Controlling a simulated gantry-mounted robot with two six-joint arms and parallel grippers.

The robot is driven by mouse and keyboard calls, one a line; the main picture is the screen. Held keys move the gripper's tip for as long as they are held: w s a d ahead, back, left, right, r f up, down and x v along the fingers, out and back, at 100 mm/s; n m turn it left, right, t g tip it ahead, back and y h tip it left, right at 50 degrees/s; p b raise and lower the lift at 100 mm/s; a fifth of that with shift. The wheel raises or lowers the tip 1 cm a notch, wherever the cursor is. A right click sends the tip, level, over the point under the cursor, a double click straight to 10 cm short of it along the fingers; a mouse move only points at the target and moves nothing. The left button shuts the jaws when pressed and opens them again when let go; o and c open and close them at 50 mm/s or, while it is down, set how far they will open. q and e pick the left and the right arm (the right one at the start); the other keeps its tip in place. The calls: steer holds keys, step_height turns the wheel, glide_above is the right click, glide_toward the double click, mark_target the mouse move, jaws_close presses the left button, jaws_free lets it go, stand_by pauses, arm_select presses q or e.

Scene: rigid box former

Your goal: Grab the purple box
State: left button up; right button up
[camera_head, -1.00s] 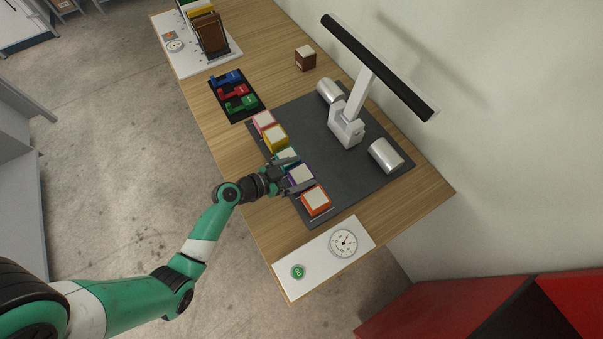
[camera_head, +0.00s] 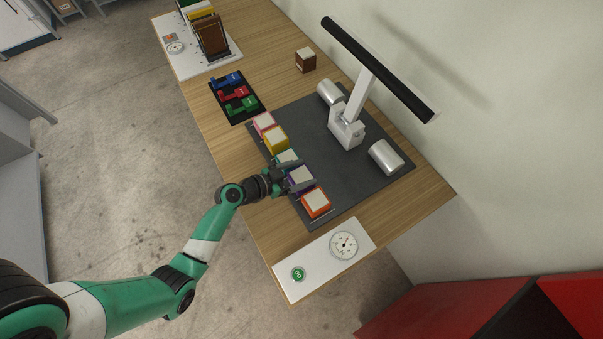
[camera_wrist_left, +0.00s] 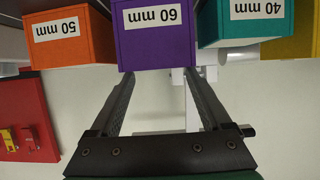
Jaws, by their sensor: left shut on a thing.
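The purple box (camera_head: 300,176) has a pale top and sits in a row of coloured boxes along the near edge of the dark mat. In the left wrist view it (camera_wrist_left: 155,38) fills the upper middle and carries a "60 mm" label. My left gripper (camera_head: 298,183) is shut on the purple box, one finger on each side. The left wrist view shows the fingers (camera_wrist_left: 157,76) reaching up to its two sides. My right gripper is not in view.
Close neighbours are the orange box (camera_head: 316,203), labelled "50 mm", and the teal box (camera_head: 286,158), labelled "40 mm". Yellow (camera_head: 275,138) and pink (camera_head: 263,124) boxes follow. The dark mat (camera_head: 345,175) holds a white lamp-like stand (camera_head: 347,125) and silver cylinders (camera_head: 385,156).

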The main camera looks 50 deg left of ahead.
mark_target(302, 175)
arm_select(q)
step_height(302, 175, up, 3)
steer(key=shift+r+p, duration=0.1)
steer(key=shift+p, duration=0.45)
steer(key=s+d+r+p, duration=0.5)
steer(key=d+r, duration=0.5)
steer(key=d, duration=0.3)
steer(key=shift+s, duration=0.15)
